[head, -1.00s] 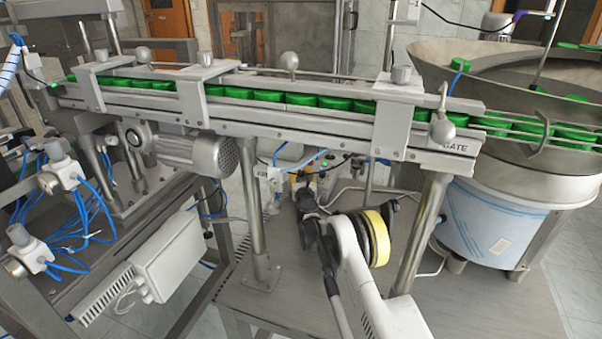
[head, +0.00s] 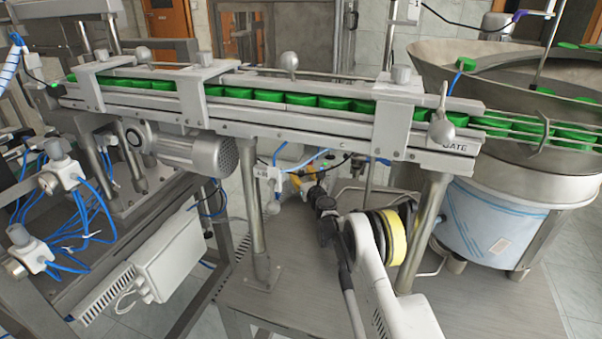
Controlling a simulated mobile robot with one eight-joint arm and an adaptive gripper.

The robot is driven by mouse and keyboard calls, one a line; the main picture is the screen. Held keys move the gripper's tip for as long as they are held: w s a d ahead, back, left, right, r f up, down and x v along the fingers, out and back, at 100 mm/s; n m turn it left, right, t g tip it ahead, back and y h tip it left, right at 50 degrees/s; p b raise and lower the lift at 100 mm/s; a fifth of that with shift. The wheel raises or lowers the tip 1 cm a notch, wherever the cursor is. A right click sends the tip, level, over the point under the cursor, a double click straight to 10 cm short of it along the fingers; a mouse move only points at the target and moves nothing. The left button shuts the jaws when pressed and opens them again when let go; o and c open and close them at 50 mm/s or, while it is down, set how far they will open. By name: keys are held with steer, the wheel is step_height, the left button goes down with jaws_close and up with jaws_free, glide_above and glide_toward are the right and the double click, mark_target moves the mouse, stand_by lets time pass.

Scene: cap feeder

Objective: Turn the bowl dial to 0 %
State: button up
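The bowl dial is too small or too hidden to make out in the head view. A small control box with yellow parts (head: 297,182) shows under the conveyor, partly covered by my arm. My gripper (head: 322,202) is the dark end of my arm, close in front of that box in the picture. Its fingers are too small and dark to tell whether they are open or shut, or whether they touch anything. The feeder bowl (head: 447,62) stands at the right with green caps in it.
The conveyor (head: 300,125) with a row of green caps runs above my gripper. Its steel posts (head: 252,205) stand on either side of my arm. The steel table top (head: 290,295) is mostly clear. Cables hang around the control box.

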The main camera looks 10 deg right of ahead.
steer(key=s, duration=0.4)
steer(key=s+d, duration=0.1)
steer(key=s, duration=0.7)
steer(key=shift+d, duration=0.4)
steer(key=shift+w, duration=0.1)
